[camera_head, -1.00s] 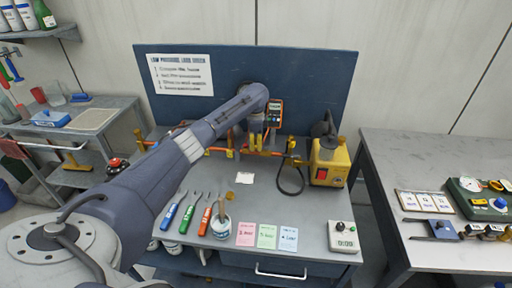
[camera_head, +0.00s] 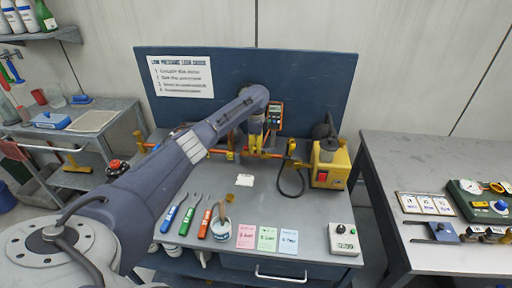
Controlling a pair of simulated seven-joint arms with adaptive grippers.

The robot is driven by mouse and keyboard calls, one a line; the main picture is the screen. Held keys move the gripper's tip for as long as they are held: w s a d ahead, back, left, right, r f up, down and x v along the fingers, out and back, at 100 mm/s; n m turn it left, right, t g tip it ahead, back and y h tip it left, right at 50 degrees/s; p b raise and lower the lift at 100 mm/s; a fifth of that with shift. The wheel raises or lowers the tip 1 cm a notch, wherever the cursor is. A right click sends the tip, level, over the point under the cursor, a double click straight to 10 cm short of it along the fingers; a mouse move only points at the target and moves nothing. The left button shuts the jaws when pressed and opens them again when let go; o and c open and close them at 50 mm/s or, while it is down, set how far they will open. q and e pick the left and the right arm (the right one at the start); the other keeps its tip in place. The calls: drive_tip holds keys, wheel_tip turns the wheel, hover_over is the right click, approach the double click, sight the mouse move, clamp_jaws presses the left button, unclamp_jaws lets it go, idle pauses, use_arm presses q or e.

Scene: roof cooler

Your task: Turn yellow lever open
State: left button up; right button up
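An orange pipe (camera_head: 275,155) with yellow fittings runs across the back of the workbench, in front of the blue panel. A yellow lever-like part (camera_head: 292,147) stands on the pipe to the right of my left gripper. Another small yellow part (camera_head: 231,154) is on the pipe to the gripper's left. My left gripper (camera_head: 256,142) points down at the pipe, its yellowish fingers close to or touching a yellow part there. The fingers overlap that part, so I cannot tell whether they hold it. My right gripper is not in view.
A yellow box with a red switch (camera_head: 329,165) and black hose stands right of the pipe. An orange-framed meter (camera_head: 275,117) is behind the gripper. The bench middle is mostly clear.

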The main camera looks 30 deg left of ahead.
use_arm(q)
drive_tip(key=shift+o, duration=0.8)
